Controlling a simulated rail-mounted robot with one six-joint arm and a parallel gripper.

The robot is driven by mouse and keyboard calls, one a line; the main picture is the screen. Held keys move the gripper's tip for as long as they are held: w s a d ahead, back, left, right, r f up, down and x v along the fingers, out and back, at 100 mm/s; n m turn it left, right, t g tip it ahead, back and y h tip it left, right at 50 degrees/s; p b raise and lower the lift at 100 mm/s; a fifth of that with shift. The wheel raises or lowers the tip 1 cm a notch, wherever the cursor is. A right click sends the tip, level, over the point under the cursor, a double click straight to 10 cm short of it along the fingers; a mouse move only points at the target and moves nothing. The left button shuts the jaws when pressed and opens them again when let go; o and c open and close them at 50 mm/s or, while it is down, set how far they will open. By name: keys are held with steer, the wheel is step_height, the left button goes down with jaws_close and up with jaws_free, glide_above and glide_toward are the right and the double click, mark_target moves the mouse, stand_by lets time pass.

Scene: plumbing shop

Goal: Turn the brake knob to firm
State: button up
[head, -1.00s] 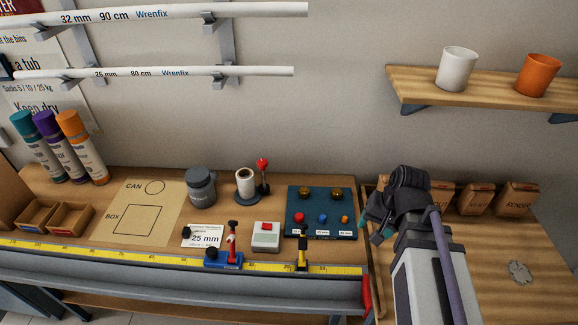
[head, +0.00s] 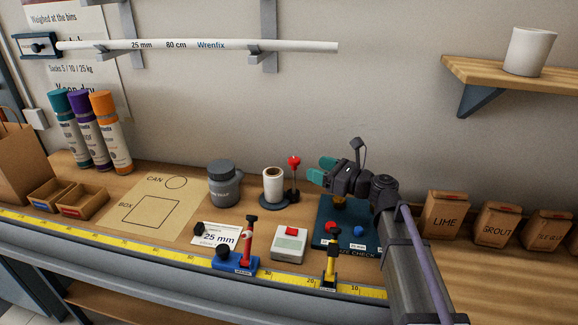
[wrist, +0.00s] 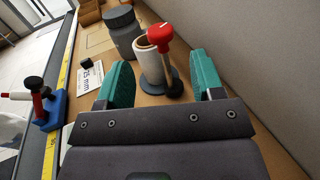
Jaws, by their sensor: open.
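A red knob (head: 294,162) tops a thin dark post next to a white roll (head: 273,184) on a round dark base (head: 274,199). It looks like the brake knob. In the wrist view the red knob (wrist: 160,38) has a white mark on top and lies ahead, between the lines of the two green fingers; the white roll (wrist: 148,66) is just behind it. My gripper (head: 321,170) is open and empty, to the right of the knob at about its height, fingers pointing left, apart from it. I cannot read any firm marking.
A grey lidded jar (head: 223,184) stands left of the roll. A blue board (head: 325,238) with coloured knobs lies under my gripper. A grey box with a red top button (head: 290,243) and a blue clamp (head: 236,266) are in front. Paper bags (head: 446,214) stand at right.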

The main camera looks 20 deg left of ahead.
glide_above(294, 180)
steer(key=x, duration=0.2)
steer(key=shift+w, duration=0.3)
steer(key=shift+c, duration=0.3)
steer(key=c, duration=0.8)
